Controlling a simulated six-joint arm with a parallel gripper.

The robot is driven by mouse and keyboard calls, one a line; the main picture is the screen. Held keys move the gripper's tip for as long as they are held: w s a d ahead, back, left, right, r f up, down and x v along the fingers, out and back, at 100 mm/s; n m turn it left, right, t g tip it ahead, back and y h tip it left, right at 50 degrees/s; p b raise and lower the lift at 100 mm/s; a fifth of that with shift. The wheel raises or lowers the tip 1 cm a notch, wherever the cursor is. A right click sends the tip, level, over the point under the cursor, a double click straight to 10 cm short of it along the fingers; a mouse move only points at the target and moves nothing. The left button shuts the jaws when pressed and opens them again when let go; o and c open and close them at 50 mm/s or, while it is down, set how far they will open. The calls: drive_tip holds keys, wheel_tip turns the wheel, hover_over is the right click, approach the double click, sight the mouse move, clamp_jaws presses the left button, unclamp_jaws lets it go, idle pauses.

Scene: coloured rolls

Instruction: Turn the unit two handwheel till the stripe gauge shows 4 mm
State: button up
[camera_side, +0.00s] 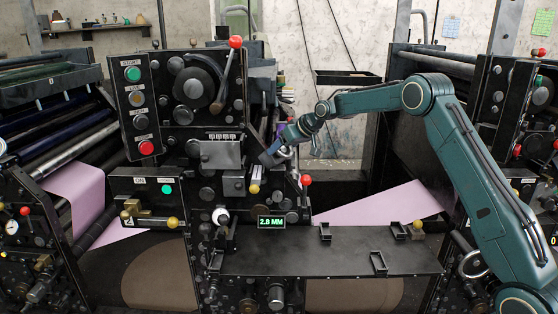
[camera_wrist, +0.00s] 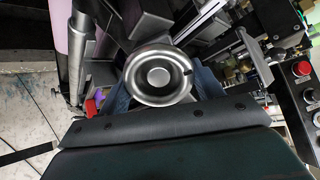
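The stripe gauge (camera_side: 271,222) is a small black display on the middle press unit, with green digits reading 2.8 MM. My gripper (camera_side: 268,158) reaches in from the right to the front of that unit, above the gauge. In the wrist view a round silver handwheel (camera_wrist: 158,76) with a raised hub fills the middle, right in front of my gripper. Bluish parts show on both sides of the wheel, partly hidden by it. I cannot tell whether the fingers touch or grip its rim. In the side view my gripper and wrist cover much of this spot.
The middle unit carries a button panel (camera_side: 140,110), a red-knobbed lever (camera_side: 229,75) and another red knob (camera_side: 306,180) close to my gripper. A dark shelf (camera_side: 325,250) with small brackets lies below. Pink web (camera_side: 380,205) runs right. Neighbouring units stand on both sides.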

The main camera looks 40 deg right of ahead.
drive_tip(key=c, duration=0.4)
drive_tip(key=shift+m, duration=0.5)
drive_tip(key=m, duration=0.4)
drive_tip(key=shift+d, duration=0.1)
drive_tip(key=m, duration=0.5)
drive_tip(key=shift+d+f+m, duration=0.1)
drive_tip(key=shift+f+m, duration=0.05)
drive_tip(key=shift+m, duration=0.15)
drive_tip(key=m, duration=0.5)
drive_tip(key=shift+s+f, duration=0.1)
drive_tip(key=shift+s, duration=0.05)
drive_tip(key=m, duration=0.5)
drive_tip(key=shift+s+m, duration=0.1)
drive_tip(key=shift+m, duration=0.2)
drive_tip(key=shift+f, duration=0.1)
